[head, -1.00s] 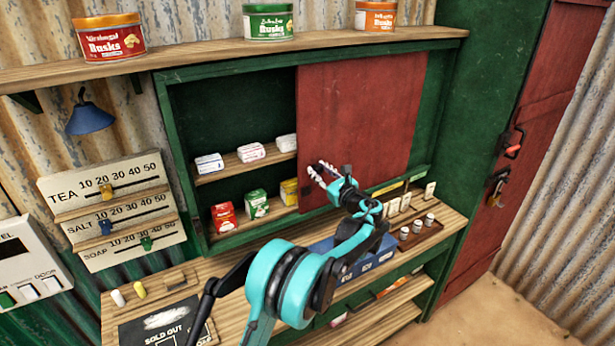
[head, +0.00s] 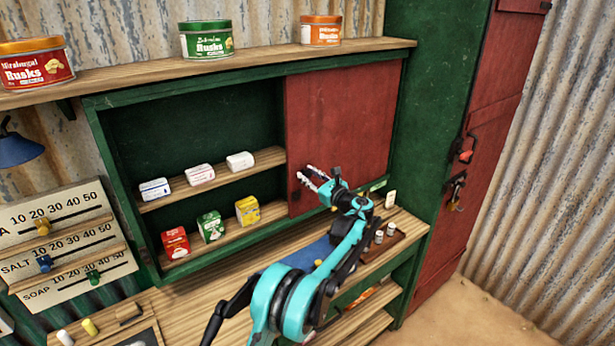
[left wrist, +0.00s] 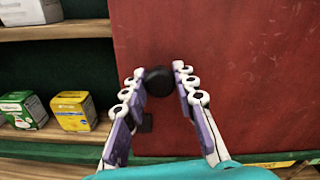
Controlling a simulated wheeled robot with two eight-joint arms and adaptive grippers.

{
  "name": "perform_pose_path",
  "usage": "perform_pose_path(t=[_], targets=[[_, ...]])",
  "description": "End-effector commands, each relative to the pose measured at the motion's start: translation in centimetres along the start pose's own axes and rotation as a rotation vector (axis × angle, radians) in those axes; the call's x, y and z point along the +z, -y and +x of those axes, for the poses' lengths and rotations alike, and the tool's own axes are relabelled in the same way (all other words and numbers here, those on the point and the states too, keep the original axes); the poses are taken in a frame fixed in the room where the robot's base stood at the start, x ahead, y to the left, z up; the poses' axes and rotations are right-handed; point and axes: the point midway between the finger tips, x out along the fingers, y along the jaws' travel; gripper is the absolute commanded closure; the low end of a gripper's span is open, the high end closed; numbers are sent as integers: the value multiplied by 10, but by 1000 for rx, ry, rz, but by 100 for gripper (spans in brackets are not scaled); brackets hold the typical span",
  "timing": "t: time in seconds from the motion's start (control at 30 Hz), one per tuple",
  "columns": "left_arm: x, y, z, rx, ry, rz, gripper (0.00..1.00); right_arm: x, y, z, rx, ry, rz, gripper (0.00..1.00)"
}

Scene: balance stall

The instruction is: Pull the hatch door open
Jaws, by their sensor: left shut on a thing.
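The hatch door (head: 345,125) is a red sliding panel in a green-framed wall cabinet (head: 104,165). It covers the right part of the cabinet, and the left part stands open. My left gripper (head: 307,174) is at the door's lower left area. In the left wrist view its two white-and-purple fingers (left wrist: 158,85) are on either side of a round black knob (left wrist: 158,82) on the red door (left wrist: 235,75), shut on it. My right gripper is not in view.
Small boxes, among them a yellow one (head: 247,211) and a red one (head: 175,243), stand on two shelves in the opening. Rusks tins (head: 206,40) stand on the shelf above. A wooden counter (head: 190,310) lies below. A red door (head: 470,170) with a padlock stands at right.

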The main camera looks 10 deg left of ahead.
Motion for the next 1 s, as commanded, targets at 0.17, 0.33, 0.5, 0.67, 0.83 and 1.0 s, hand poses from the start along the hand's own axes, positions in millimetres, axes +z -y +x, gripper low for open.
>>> perform_pose_path(t=[0.17, 0.33, 0.5, 0.67, 0.83, 1.0], targets=[[0, 0, 0, 0, -1, -1, 54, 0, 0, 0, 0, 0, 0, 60], [0, 0, 0, 1, 0, -1, 51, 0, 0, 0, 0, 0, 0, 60], [0, 0, -2, 0, 0, 0, 51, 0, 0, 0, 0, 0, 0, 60], [0, 1, -20, -1, -1, 0, 51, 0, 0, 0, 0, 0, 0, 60], [0, 1, -57, -3, -1, 0, 51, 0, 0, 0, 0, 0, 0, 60], [0, 0, -92, -2, -1, -1, 51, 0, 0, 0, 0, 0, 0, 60]])
